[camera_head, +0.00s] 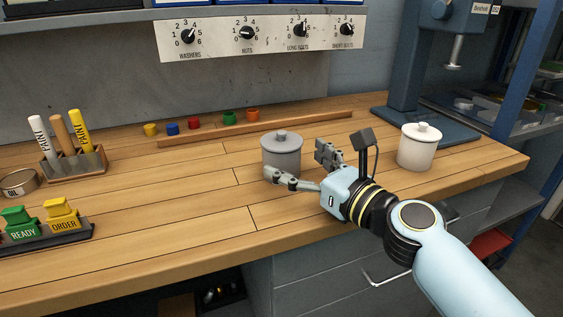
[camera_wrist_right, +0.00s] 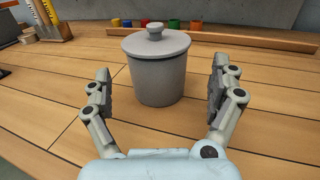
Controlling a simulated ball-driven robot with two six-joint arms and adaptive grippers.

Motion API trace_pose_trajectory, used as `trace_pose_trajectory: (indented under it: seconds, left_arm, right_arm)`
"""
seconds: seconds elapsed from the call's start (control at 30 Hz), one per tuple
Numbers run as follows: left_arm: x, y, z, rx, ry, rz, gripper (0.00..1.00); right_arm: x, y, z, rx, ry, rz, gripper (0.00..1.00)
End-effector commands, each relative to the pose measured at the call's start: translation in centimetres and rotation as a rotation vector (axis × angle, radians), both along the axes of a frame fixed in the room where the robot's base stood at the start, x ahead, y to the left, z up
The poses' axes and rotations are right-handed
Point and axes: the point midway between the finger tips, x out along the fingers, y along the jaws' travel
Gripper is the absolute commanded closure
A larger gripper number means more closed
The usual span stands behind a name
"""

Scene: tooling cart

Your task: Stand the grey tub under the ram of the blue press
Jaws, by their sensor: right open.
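The grey tub (camera_head: 281,153), with a knobbed lid, stands upright on the wooden bench near the middle. It also shows in the right wrist view (camera_wrist_right: 157,75), ahead of and between the fingers. My right gripper (camera_head: 302,168) is open, with its fingers towards the tub and nothing held. The blue press (camera_head: 408,70) stands at the back right, its silver ram (camera_head: 457,52) hanging above a blue base plate (camera_head: 440,130). The part of the base under the ram looks empty. My left gripper is not in view.
A white lidded tub (camera_head: 416,150) stands in front of the press base, right of my gripper. Small coloured cups (camera_head: 193,124) sit along a wooden strip (camera_head: 260,128) behind the grey tub. A marker holder (camera_head: 75,165) and a stamp tray (camera_head: 50,237) are at left.

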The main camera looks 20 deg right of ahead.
Motion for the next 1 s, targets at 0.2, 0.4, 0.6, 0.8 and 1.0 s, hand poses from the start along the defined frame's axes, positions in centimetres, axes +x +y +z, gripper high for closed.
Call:
trace_pose_trajectory:
  seconds: [0.2, 0.4, 0.6, 0.8, 1.0]
  left_arm:
    - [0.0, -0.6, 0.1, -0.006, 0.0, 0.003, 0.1]
    - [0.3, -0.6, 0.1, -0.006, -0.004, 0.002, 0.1]
    - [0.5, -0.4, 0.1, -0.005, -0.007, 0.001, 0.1]
    - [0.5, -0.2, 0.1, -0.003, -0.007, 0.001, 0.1]
    - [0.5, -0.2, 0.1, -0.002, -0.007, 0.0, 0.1]
  right_arm:
    - [3.1, 1.5, 0.1, 0.003, -0.001, 0.0, 0.07]
    - [4.5, 2.0, 0.0, 0.001, 0.001, 0.0, 0.07]
    - [4.4, 2.0, 0.0, 0.0, 0.001, 0.0, 0.11]
    - [4.4, 2.0, 0.0, 0.0, 0.0, 0.0, 0.37]
    - [4.4, 2.0, 0.0, 0.0, 0.0, 0.0, 0.64]
